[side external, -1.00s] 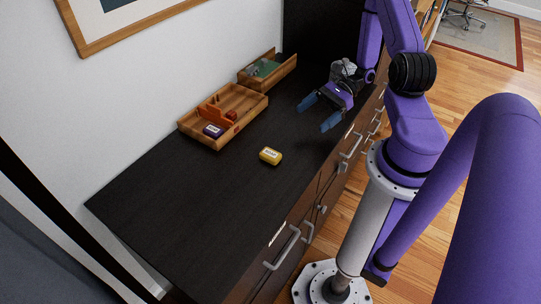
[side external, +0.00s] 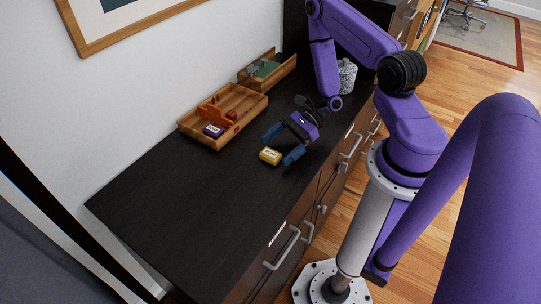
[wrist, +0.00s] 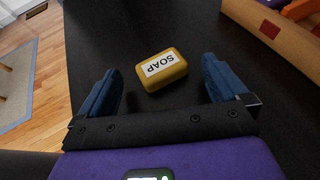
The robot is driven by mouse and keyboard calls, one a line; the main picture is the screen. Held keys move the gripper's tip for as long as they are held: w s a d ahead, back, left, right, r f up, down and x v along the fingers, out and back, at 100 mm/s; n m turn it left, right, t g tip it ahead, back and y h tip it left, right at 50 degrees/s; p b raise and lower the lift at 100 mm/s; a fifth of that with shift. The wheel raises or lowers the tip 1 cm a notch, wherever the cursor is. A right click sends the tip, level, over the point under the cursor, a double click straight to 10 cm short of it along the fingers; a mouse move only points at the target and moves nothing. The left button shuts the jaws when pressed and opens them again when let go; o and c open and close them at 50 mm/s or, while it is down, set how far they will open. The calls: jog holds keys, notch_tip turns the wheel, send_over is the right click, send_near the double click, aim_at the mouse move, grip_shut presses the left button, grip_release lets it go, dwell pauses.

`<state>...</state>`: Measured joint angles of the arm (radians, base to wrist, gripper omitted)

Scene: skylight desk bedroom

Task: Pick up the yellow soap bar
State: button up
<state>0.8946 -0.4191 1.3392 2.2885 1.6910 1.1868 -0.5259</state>
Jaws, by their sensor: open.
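The yellow soap bar (side external: 270,156) lies on the dark desk top, its white label reading SOAP facing up. In the wrist view the soap bar (wrist: 161,69) sits just ahead of my gripper, between the lines of the two blue fingers. My gripper (side external: 283,143) is open and empty, low over the desk at the soap's right. In the wrist view the fingertips of my gripper (wrist: 160,76) stand on either side of the bar, with gaps on both sides. Whether the fingers are at the bar's height I cannot tell.
A wooden tray (side external: 258,100) at the wall holds a purple labelled bar (side external: 213,131) and a small red block (side external: 232,115). A second wooden box (side external: 291,62) is behind it. A speckled grey object (side external: 347,76) stands near the back. The near left desk is clear.

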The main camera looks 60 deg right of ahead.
jog(key=shift+x, duration=1.05)
jog(key=c, duration=1.1)
jog(key=shift+r, duration=0.15)
